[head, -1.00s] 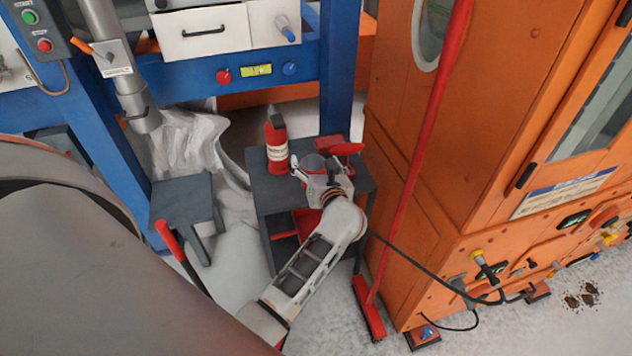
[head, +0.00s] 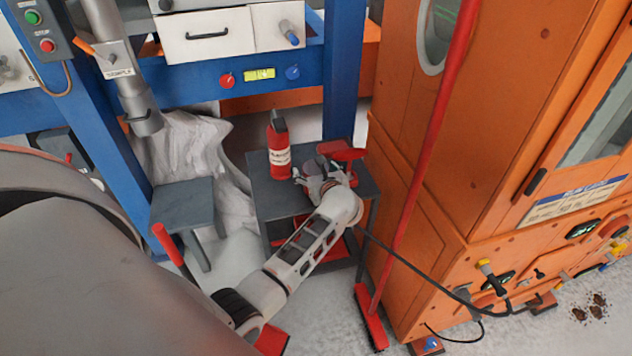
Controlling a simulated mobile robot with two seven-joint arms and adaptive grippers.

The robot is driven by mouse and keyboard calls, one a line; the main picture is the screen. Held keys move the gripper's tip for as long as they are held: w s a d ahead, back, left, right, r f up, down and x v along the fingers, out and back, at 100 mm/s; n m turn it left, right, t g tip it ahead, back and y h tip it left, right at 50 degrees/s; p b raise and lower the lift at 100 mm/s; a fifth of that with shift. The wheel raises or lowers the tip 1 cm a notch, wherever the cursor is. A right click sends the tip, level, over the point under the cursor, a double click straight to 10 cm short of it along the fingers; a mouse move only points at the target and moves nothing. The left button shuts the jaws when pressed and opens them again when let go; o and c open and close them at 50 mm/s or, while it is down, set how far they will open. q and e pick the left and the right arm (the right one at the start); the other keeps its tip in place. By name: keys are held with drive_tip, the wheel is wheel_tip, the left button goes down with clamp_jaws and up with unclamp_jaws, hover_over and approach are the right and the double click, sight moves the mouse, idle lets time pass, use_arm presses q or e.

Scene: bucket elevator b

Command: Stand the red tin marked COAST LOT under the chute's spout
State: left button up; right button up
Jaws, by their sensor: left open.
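A red bottle-like container (head: 279,152) with a pale label stands upright on a dark grey side table (head: 265,200); its lettering is too small to read. Just right of it a round grey-topped object (head: 315,165) sits at my left gripper, mostly hidden by the fingers, so I cannot tell whether it is a tin. My left gripper (head: 323,180) is open over the table, at this object. The chute's grey spout (head: 146,122) hangs at the left above a low dark grey stool (head: 183,203), whose top is bare. My right gripper is not in view.
A red object (head: 342,150) lies on the table's back right. A long red-handled broom (head: 412,190) leans by the orange cabinet (head: 450,200) at right. A blue frame post (head: 343,80) rises behind the table. A red-handled tool (head: 170,246) stands before the stool.

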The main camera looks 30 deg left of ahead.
use_arm(q)
drive_tip(key=c, duration=1.3)
drive_tip(key=shift+c, duration=0.2)
drive_tip(key=shift+r, duration=0.2)
